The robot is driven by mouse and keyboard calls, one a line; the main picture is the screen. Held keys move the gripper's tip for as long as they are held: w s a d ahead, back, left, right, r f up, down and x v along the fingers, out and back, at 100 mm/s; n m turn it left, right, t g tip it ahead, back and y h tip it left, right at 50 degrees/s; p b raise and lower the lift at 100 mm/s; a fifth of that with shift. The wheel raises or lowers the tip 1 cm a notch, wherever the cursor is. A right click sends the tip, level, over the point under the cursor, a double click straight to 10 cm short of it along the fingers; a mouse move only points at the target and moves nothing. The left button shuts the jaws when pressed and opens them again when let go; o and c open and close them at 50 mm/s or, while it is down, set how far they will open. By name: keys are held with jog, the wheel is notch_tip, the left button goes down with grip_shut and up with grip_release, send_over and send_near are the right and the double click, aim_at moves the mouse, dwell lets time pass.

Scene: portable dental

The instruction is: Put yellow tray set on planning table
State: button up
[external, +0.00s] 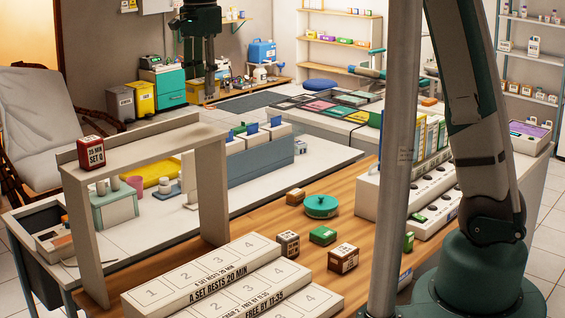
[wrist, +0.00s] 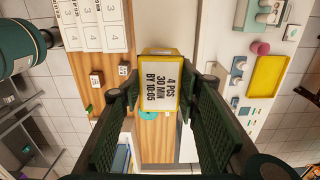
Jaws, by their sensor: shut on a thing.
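My gripper (wrist: 158,97) is shut on a yellow box (wrist: 147,51) with a white label reading "4 PCS 30 MIN BY 10:05", as the wrist view shows. The box is above the wooden table (wrist: 88,55), close to its border with the white counter. A flat yellow tray (wrist: 268,85) lies on the white counter; it also shows in the external view (external: 152,176), partly behind the shelf frame. In the external view a dark end of my arm (external: 196,20) hangs at the top; I cannot make out the held box there. No table is labelled as the planning table.
Numbered white strips (external: 205,277) lie on the wooden table's near end. Small boxes (external: 343,258) and a teal round container (external: 321,206) stand beyond them. A pale shelf frame (external: 212,200) bearing a red box (external: 91,152) rises on the left.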

aim_at(195, 98)
jog(key=shift+s+a+r, duration=0.6)
jog(key=shift+a+r, duration=0.3)
jog(key=shift+a, duration=0.05)
jog(key=shift+f, duration=0.15)
jog(key=shift+f, duration=2.8)
jog(key=shift+f+p, duration=0.3)
jog(key=shift+f, duration=1.8)
jog(key=shift+f, duration=0.15)
jog(key=o, duration=1)
